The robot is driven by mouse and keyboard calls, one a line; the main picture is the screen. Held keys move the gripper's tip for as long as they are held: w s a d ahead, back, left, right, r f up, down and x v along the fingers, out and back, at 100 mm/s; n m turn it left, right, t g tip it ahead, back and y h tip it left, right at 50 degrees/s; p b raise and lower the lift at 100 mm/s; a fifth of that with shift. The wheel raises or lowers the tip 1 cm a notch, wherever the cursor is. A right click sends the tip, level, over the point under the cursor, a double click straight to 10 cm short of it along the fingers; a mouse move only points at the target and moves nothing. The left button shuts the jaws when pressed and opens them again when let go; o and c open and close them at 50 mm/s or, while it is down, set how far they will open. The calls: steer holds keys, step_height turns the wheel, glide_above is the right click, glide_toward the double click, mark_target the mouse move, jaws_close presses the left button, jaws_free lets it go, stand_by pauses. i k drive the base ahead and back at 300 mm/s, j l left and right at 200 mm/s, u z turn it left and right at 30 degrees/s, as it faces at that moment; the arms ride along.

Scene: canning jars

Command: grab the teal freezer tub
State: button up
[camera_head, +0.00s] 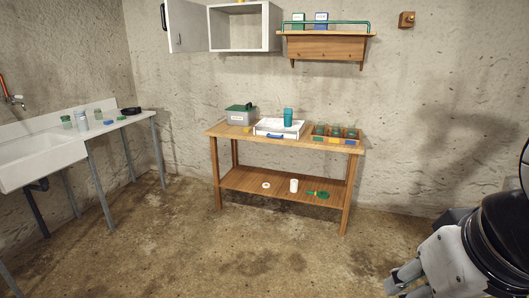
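A teal tub-shaped container (288,117) stands upright on the wooden table in the middle of the room, at or in a shallow white tray (265,131) with a blue front handle. It looks like the teal freezer tub; any label is too small to read. My gripper (402,283) is at the lower right, in the foreground and well apart from the table. Only part of it shows, and its finger opening is unclear.
A grey bin (241,116) with a green lid stands left of the tray. A divided box (336,134) stands right. The table's lower shelf (240,180) holds small items. An open wall cabinet (241,28) and rack (326,46) hang above. A sink counter (65,140) is left. Floor between is clear.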

mark_target(288, 114)
steer(key=i, duration=2.7)
steer(key=i+j+z, duration=0.1)
steer(key=i, duration=1.2)
steer(key=i+j+z, duration=0.1)
steer(key=i+z, duration=0.15)
steer(key=i, duration=0.25)
steer(key=i+j+z, duration=0.2)
steer(key=i, duration=0.3)
